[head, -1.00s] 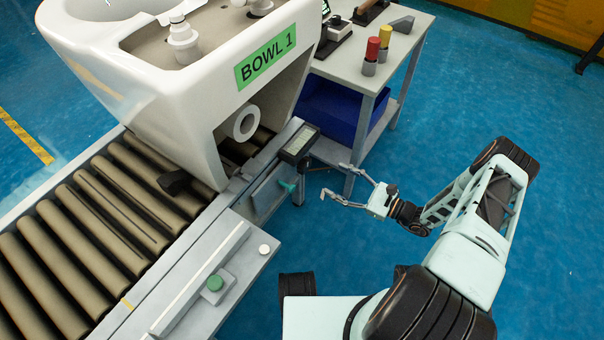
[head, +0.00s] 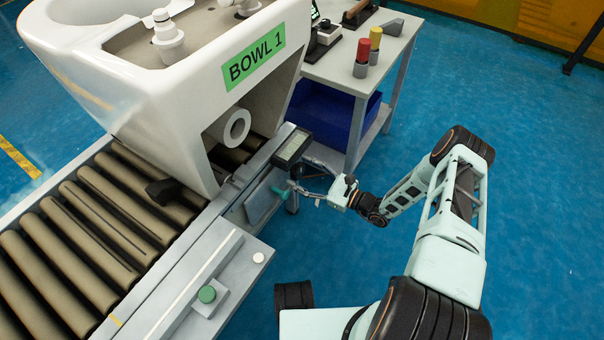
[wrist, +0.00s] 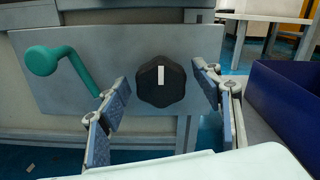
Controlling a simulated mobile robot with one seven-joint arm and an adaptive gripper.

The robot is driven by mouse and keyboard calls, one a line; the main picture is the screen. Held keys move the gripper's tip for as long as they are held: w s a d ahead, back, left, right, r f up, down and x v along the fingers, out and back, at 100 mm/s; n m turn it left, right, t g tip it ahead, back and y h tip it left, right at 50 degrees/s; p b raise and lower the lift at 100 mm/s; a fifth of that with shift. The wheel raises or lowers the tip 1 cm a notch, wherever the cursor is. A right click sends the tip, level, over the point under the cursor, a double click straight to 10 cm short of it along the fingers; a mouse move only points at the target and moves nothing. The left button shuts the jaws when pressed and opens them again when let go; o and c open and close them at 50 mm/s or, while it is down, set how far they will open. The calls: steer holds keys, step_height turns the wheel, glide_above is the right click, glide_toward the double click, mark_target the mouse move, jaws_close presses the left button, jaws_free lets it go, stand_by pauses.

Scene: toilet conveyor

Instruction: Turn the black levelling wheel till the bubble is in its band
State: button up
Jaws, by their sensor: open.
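The black levelling wheel (wrist: 161,82), lobed with a white mark pointing up, is on a grey panel (wrist: 130,38) in the middle of the wrist view. My gripper (wrist: 163,88) is open, with one blue-padded finger on each side of the wheel. A gap shows between each pad and the wheel, and I cannot tell the depth. In the head view my gripper (head: 305,186) is at the conveyor's side, below a dark-framed gauge (head: 292,147). The wheel is hidden there. The bubble and its band are too small to make out.
A teal crank handle (wrist: 60,62) is left of the wheel, close to my left finger. A blue bin (wrist: 290,105) stands at the right. A toilet bowl marked BOWL 1 (head: 180,110) stands on the roller conveyor (head: 80,225). Blue floor is clear at the right.

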steer(key=c, duration=1.2)
steer(key=shift+o, duration=0.2)
steer(key=m, duration=0.3)
steer(key=shift+d, duration=0.1)
steer(key=m, duration=0.4)
steer(key=shift+w+m, duration=0.1)
steer(key=shift+m, duration=0.2)
steer(key=m, duration=0.4)
steer(key=shift+f+m, duration=0.1)
steer(key=shift+m, duration=0.2)
steer(key=shift+w+d+m, duration=0.1)
steer(key=shift+m, duration=1.6)
steer(key=shift+f, duration=0.1)
